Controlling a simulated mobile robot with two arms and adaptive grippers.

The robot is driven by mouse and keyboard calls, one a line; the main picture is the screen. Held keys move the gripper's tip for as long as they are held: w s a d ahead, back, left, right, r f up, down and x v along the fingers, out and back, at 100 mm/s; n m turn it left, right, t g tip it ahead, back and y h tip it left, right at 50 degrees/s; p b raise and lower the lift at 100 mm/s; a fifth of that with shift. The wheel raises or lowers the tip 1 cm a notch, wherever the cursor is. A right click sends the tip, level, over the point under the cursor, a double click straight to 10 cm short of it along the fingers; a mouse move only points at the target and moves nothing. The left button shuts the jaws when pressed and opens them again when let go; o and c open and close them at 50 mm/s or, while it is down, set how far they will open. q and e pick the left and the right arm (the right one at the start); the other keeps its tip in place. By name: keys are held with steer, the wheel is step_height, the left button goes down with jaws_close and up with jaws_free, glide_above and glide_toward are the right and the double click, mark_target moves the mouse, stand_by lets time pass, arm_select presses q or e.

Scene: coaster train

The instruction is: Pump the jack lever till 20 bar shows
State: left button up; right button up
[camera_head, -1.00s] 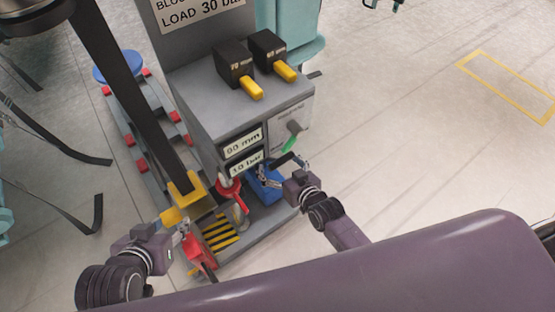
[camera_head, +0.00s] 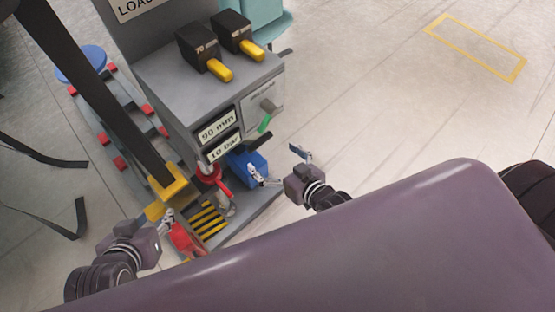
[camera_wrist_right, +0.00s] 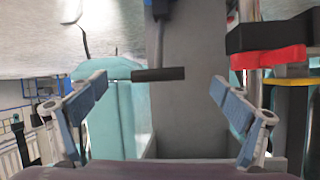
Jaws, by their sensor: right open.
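The grey jack stand carries two display plates, the upper one reading 90 mm (camera_head: 217,127) and the lower one reading 10 bar (camera_head: 225,147). A blue pump block (camera_head: 249,165) sits below them at the stand's foot. In the right wrist view a dark lever with a black crossbar grip (camera_wrist_right: 158,74) lies ahead, between the spread fingers. My right gripper (camera_head: 280,166) is open and empty beside the blue block; its fingers also show in the right wrist view (camera_wrist_right: 160,90). My left gripper (camera_head: 168,217) is by a red block (camera_head: 184,240); whether it grips it is unclear.
Two black boxes with yellow handles, left (camera_head: 207,52) and right (camera_head: 237,35), stand on the cabinet. Yellow-black stripes (camera_head: 207,218) mark the base. The floor to the right is clear.

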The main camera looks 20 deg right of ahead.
steer(key=shift+v, duration=1.35)
steer(key=shift+r, duration=0.1)
stand_by(0.5)
